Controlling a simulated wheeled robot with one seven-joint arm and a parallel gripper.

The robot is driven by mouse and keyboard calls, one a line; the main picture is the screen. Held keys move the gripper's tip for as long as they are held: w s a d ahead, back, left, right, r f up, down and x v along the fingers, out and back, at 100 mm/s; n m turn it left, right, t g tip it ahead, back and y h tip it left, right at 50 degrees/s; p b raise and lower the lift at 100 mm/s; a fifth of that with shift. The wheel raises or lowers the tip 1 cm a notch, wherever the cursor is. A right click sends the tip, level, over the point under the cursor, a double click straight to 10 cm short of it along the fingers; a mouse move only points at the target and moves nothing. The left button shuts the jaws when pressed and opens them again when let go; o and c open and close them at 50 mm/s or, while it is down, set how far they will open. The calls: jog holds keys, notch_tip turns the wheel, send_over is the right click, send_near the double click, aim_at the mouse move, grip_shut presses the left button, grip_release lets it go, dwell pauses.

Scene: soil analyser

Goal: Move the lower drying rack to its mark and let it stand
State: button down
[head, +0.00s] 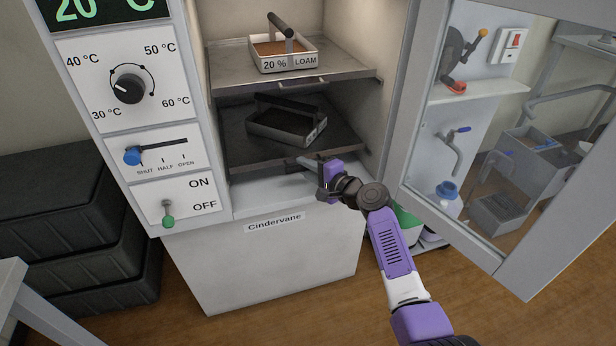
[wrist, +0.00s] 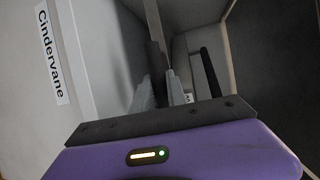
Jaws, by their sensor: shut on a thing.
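The lower drying rack (head: 240,149) is a dark metal shelf inside the open oven, below an upper rack (head: 225,77). It carries a tray with a black handle (head: 290,125) and dark contents. My gripper (head: 312,170) is at the lower rack's front edge, shut on its front handle. The rack's mark cannot be made out in either view.
A tray labelled 20 % LOAM (head: 283,62) stands on the upper rack. The glass door (head: 500,130) is swung open at the right, close to my arm. The control panel (head: 130,100) is left of the opening. Dark cases (head: 70,220) stand at far left.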

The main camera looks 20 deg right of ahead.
jog(key=shift+w+d+r, duration=0.1)
jog(key=shift+w+r, duration=0.05)
jog(key=shift+w, duration=0.05)
jog(key=c, duration=1.3)
grip_release()
jog(key=shift+p+v, duration=1.15)
jog(key=shift+v, duration=2.65)
